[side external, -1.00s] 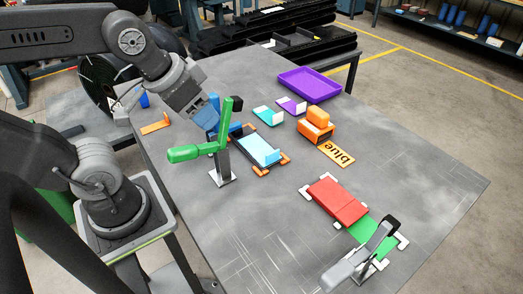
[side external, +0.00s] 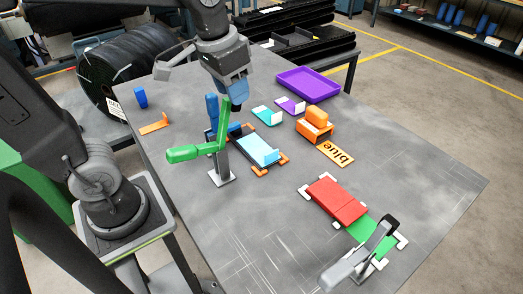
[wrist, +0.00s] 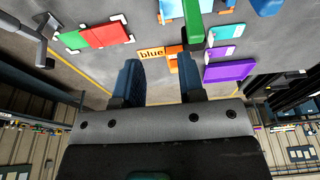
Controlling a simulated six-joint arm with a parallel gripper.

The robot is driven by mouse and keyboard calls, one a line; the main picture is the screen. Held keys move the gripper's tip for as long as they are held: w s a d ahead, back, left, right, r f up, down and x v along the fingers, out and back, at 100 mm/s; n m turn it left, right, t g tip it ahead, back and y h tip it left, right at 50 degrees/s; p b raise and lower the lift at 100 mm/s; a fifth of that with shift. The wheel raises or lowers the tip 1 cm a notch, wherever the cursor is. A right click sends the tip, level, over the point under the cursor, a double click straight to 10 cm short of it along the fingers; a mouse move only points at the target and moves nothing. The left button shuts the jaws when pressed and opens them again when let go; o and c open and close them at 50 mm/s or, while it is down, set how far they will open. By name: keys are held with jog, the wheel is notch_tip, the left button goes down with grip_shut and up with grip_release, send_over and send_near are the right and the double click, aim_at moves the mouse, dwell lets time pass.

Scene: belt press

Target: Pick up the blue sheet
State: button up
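An orange plate lettered "blue" (side external: 335,154) lies to the right of the sheet.
Teal (side external: 267,116) and purple (side external: 291,105) pieces lie behind the sheet, before a purple tray (side external: 309,84). An orange block (side external: 315,124) stands to the right. Red plates (side external: 336,199) and a grey clamp (side external: 362,258) are in front. The right table side is clear.

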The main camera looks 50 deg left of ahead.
jog(key=w+f+g, duration=0.3)
jog(key=w+g, duration=0.1)
jog(key=w, duration=0.6)
jog(key=g, duration=0.3)
send_near(276, 150)
jog(key=x, duration=1)
jog(key=shift+f, duration=0.2)
jog(key=shift+c, duration=0.4)
grip_shut()
